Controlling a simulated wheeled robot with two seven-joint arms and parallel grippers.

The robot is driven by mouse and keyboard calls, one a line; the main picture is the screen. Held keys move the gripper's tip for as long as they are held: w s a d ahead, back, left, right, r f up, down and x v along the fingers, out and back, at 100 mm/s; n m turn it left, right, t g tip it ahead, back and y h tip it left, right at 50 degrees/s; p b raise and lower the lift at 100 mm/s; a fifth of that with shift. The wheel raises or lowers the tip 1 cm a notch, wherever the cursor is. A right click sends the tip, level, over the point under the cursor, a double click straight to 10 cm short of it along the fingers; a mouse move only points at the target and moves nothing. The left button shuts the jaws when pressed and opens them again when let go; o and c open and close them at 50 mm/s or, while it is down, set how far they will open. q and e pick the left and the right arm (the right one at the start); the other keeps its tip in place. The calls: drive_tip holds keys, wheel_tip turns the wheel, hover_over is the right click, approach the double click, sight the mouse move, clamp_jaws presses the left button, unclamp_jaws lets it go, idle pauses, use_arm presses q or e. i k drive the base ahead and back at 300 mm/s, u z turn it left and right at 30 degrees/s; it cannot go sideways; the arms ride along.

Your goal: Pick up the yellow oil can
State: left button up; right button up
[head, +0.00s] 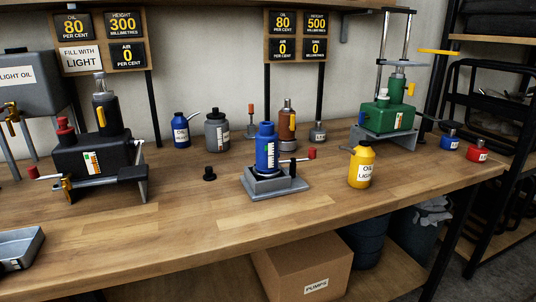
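The yellow oil can (361,168) stands upright on the wooden workbench (190,222), right of the middle of the head view. It has a white label reading "OIL LIGHT" and a thin grey spout pointing up to the left. Nothing touches it that I can see. Neither of my grippers shows in this view.
A blue jack (267,150) on a grey base stands left of the can, its red-tipped handle reaching toward it. A green pump (390,116) on a grey stand is behind right. Red (477,151) and blue (449,140) tins sit right. The bench front is clear near the can.

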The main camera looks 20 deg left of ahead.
sight(361, 164)
drive_tip(key=z, duration=1.6)
drive_tip(key=i, duration=1.2)
drive_tip(key=u, duration=1.7)
